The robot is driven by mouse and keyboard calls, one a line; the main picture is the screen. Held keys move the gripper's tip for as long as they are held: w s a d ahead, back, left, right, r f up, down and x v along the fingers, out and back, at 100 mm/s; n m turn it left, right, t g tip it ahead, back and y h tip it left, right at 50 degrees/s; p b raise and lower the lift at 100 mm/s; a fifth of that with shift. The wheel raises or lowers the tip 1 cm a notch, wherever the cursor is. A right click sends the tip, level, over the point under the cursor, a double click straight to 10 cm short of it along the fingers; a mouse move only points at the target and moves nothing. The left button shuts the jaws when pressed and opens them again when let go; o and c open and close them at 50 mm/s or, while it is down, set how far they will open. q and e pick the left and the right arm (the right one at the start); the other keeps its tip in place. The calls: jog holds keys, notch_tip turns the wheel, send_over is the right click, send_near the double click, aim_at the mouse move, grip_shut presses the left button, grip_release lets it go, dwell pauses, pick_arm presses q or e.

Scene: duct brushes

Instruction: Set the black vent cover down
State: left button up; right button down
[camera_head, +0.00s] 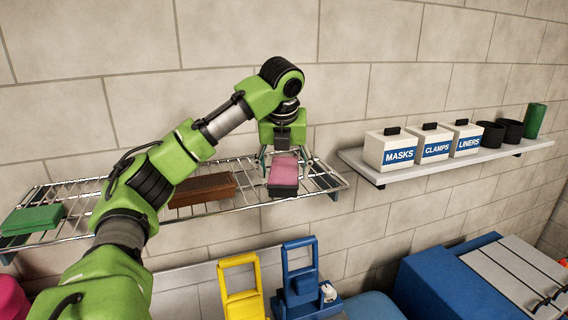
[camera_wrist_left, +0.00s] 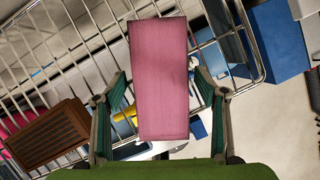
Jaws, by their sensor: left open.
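My left gripper (camera_head: 283,160) is above the right part of the wire shelf, with its jaws open. A pink block (camera_head: 284,172) with a dark lower part lies below it on the shelf. In the left wrist view the pink block (camera_wrist_left: 159,80) lies between the two spread green fingers (camera_wrist_left: 160,92), with a gap on each side. I cannot pick out a black vent cover for certain. A dark flat patch (camera_head: 326,182) shows at the shelf's right end, and I cannot tell what it is. My right gripper is not in view.
The wire shelf (camera_head: 247,197) also holds a brown block (camera_head: 203,189) and a green block (camera_head: 33,219). A wall shelf (camera_head: 400,175) at right bears white labelled boxes (camera_head: 436,147), black cups (camera_head: 509,131) and a green cylinder (camera_head: 535,120). Yellow (camera_head: 241,290) and blue (camera_head: 301,281) items stand below.

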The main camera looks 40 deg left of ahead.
pick_arm(q)
jog(key=v, duration=1.2)
jog(key=shift+w, duration=0.1)
dwell(0.4)
